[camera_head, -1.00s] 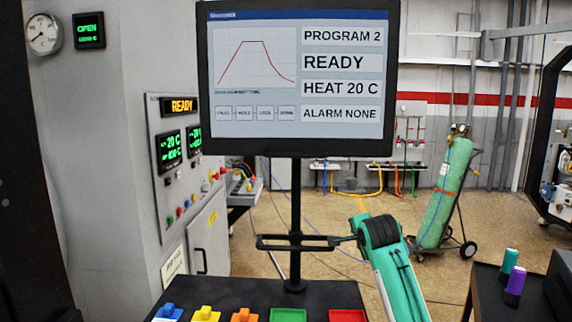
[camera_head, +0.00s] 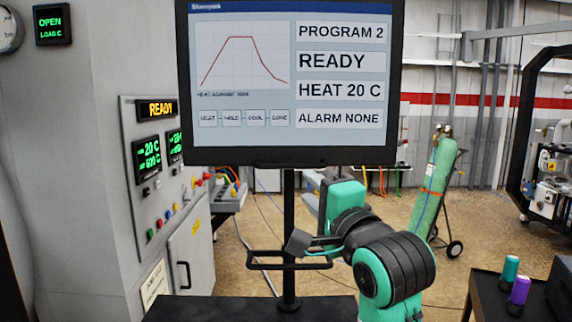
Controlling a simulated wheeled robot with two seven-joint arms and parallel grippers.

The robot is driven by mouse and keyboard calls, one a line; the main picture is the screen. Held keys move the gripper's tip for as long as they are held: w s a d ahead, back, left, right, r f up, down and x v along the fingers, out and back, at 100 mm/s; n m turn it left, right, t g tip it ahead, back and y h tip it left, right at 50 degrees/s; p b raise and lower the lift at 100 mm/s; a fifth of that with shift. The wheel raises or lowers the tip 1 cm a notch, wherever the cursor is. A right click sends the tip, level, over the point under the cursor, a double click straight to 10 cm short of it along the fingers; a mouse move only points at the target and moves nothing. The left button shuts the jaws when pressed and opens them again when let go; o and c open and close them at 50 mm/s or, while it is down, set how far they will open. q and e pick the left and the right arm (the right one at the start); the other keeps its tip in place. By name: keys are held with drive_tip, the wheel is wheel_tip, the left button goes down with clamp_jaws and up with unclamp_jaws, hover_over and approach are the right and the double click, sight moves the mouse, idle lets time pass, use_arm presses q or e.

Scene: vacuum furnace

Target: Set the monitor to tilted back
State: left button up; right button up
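The monitor (camera_head: 290,85) is a black-framed screen on a black post (camera_head: 289,215), facing me. It looks nearly upright; a slight tilt is hard to judge from the front. A black loop-shaped bar (camera_head: 270,266) shows at the post below the screen. My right gripper (camera_head: 312,247) is below the screen's lower edge, around the right part of the bar in the picture. My wrist partly hides it, and I cannot tell whether its fingers are apart or touch the bar. My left gripper is not in view.
A furnace control panel (camera_head: 157,185) stands at the left. A green gas cylinder (camera_head: 433,190) on a cart stands behind, right. A dark table (camera_head: 487,302) at the lower right carries a teal and a purple item.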

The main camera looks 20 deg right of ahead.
sight(288, 167)
drive_tip(key=p+x, duration=0.3)
drive_tip(key=x, duration=0.8)
drive_tip(key=shift+w, duration=0.15)
clamp_jaws()
